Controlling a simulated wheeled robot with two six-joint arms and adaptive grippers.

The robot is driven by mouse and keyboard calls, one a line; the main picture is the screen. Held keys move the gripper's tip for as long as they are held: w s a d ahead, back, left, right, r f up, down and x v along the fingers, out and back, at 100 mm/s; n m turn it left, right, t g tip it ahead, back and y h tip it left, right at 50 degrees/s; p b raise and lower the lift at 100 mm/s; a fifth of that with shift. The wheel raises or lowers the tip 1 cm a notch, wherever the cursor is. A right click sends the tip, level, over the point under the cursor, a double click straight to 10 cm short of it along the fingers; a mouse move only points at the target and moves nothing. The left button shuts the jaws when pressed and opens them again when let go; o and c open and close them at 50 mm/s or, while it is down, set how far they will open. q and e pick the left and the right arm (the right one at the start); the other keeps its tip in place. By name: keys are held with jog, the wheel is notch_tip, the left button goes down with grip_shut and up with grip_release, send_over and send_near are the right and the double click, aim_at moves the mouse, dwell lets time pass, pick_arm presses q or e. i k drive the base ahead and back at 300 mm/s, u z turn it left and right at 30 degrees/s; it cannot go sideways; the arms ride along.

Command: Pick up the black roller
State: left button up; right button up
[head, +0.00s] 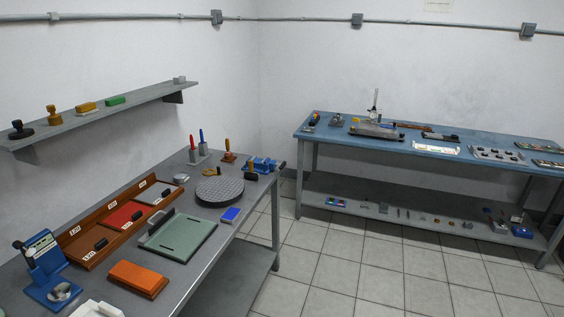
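Three small dark pieces lie in the wooden tray (70,262) on the near grey bench. One dark piece (101,244) is in the near compartment, one (137,215) is on the red middle compartment, and one (166,193) is in the far compartment. They look like short black cylinders, but they are too small for me to tell which, if any, is the black roller. Neither of my grippers is in view.
The grey bench also holds a green plate (184,240), an orange block (138,279), a blue device (47,272), a round dark plate (220,191) and a blue block (230,215). A wall shelf (90,122) hangs above. A blue-topped bench (310,129) stands beyond open tiled floor (330,265).

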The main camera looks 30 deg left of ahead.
aim_at(251, 176)
jog(key=u, duration=0.1)
jog(key=i, duration=1.5)
jog(key=u, duration=0.7)
jog(key=i, duration=0.85)
jog(key=u, duration=0.8)
